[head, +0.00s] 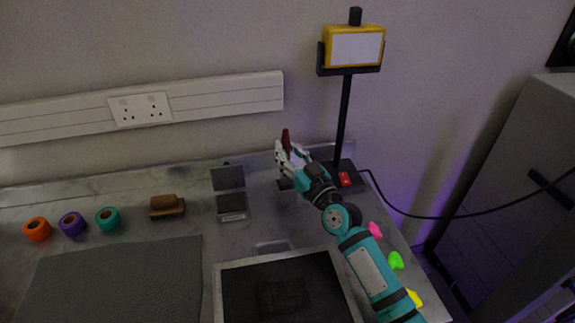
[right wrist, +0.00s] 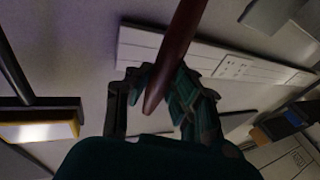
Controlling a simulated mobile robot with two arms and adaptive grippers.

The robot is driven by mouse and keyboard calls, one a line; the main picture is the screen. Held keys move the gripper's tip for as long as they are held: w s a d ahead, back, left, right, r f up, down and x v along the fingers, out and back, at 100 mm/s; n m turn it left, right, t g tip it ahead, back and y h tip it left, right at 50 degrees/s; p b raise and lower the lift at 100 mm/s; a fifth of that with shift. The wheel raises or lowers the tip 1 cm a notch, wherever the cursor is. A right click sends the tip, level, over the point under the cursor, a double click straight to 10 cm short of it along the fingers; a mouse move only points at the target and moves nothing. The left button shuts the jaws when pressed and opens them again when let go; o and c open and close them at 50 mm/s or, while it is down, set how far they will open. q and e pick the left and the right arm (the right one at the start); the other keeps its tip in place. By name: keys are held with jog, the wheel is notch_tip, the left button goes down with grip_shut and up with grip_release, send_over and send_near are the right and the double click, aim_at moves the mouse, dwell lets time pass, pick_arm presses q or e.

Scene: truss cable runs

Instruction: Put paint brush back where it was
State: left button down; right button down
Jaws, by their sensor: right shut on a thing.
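My right gripper (head: 287,154) is at the back of the bench, left of the lamp post. It is shut on the paint brush (head: 285,140), whose dark red tapered handle sticks up above the fingers. In the right wrist view the handle (right wrist: 176,52) runs between the fingers (right wrist: 160,95). The bristle end is not visible. A small grey block (head: 285,184) is partly hidden just below the gripper. My left gripper is not in view.
A yellow lamp (head: 354,48) on a black post stands right of the gripper. A wooden-handled brush (head: 166,205), tape rolls (head: 73,223), a dark open box (head: 231,205) and a black-lined tray (head: 218,294) are on the bench. Coloured knobs (head: 396,260) line the right edge.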

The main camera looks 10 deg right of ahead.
aim_at(287, 177)
notch_tip(287, 177, down, 3)
jog(key=shift+r+b, duration=0.1)
jog(key=shift+b, duration=0.3)
jog(key=shift+f, duration=0.2)
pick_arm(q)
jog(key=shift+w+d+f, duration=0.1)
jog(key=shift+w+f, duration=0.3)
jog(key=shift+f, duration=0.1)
pick_arm(e)
jog(key=shift+f, duration=0.15)
jog(key=c, duration=1.2)
grip_release()
jog(key=shift+c, duration=0.2)
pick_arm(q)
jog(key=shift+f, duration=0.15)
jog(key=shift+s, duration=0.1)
pick_arm(e)
jog(key=shift+s+r, duration=0.15)
jog(key=shift+r, duration=0.05)
pick_arm(q)
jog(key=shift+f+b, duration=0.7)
jog(key=shift+b, duration=0.1)
pick_arm(e)
jog(key=v, duration=1.1)
jog(key=shift+s+d, duration=0.15)
jog(key=shift+s, duration=0.2)
